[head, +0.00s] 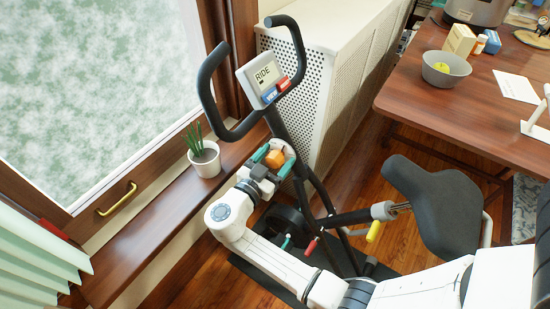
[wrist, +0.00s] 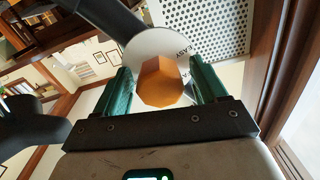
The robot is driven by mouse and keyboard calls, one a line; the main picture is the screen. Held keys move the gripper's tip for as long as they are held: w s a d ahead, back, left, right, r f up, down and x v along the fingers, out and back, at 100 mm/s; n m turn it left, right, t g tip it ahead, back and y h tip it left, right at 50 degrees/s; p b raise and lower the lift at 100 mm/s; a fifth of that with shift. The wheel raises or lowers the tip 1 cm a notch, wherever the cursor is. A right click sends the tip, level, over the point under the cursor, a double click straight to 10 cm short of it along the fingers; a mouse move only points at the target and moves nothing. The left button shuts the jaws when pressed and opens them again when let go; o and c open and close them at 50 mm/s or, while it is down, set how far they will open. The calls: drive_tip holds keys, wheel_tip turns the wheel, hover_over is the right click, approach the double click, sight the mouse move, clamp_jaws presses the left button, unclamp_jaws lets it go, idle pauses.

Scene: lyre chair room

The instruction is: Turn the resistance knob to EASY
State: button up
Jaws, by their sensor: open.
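The orange faceted resistance knob (head: 275,158) sits on the exercise bike's post. In the wrist view the knob (wrist: 161,82) stands in front of a white round dial plate (wrist: 150,46) with the word EASY at its right. My gripper (head: 277,158) is at the knob. In the wrist view my gripper (wrist: 160,86) has its two green fingers apart, one on each side of the knob, with gaps showing. The knob's pointer and current setting cannot be made out.
A potted plant (head: 204,158) stands on the window sill left of my arm. A perforated white radiator cover (head: 325,70) is behind the bike. The bike's handlebar (head: 213,85) rises above the knob, and its seat (head: 436,200) is at right. A wooden table (head: 425,93) stands further right.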

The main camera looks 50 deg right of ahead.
drive_tip(key=shift+c, duration=0.3)
drive_tip(key=c, duration=1)
